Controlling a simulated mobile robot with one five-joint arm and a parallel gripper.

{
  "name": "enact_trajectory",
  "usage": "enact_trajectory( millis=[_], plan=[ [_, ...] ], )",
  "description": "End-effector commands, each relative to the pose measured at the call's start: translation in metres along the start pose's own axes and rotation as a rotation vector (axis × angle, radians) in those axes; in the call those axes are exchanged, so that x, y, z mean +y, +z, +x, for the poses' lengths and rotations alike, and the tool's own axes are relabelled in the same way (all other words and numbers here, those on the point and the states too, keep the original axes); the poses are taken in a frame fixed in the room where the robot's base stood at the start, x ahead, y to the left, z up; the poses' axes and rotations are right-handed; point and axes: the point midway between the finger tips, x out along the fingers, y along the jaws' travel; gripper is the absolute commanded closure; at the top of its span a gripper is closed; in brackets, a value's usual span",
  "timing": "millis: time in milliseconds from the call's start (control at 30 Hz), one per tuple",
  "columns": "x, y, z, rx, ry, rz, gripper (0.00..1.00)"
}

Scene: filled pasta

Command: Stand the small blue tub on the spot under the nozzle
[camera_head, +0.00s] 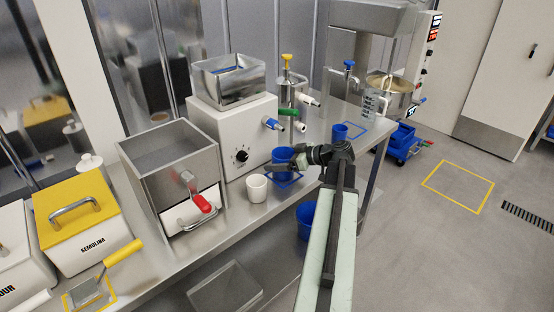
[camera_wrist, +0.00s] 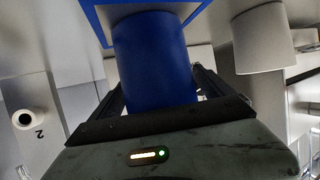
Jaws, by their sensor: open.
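A blue tub (camera_head: 283,158) stands upright at the blue-outlined square (camera_head: 287,183) on the steel counter, in front of the white machine. The machine's blue-tipped nozzle (camera_head: 271,124) is just above it in the head view. My gripper (camera_head: 291,163) is open at this tub. In the wrist view the tub (camera_wrist: 157,62) lies between my two fingers (camera_wrist: 160,95), with part of the blue outline (camera_wrist: 101,25) behind it. Whether the fingers touch it I cannot tell. A second, smaller-looking blue tub (camera_head: 339,132) stands further back, beside another blue outline (camera_head: 355,130).
A white cup (camera_head: 257,188) stands close beside the tub; a white cylinder (camera_wrist: 263,40) shows in the wrist view. A blue bin (camera_head: 305,222) is below the counter edge.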

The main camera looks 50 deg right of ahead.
Motion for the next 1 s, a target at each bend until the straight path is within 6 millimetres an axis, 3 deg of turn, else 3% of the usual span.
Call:
enact_trajectory(
  millis=[200, 433, 600, 1000],
  plan=[
    [0.0, -0.005, -0.057, 0.0, 0.005, 0.002, 0.08],
    [0.0, -0.003, -0.102, 0.0, 0.002, 0.001, 0.08],
    [0.0, -0.001, -0.113, 0.0, 0.001, 0.001, 0.08],
    [0.001, 0.001, -0.115, 0.0, 0.004, 0.002, 0.08]
  ],
)
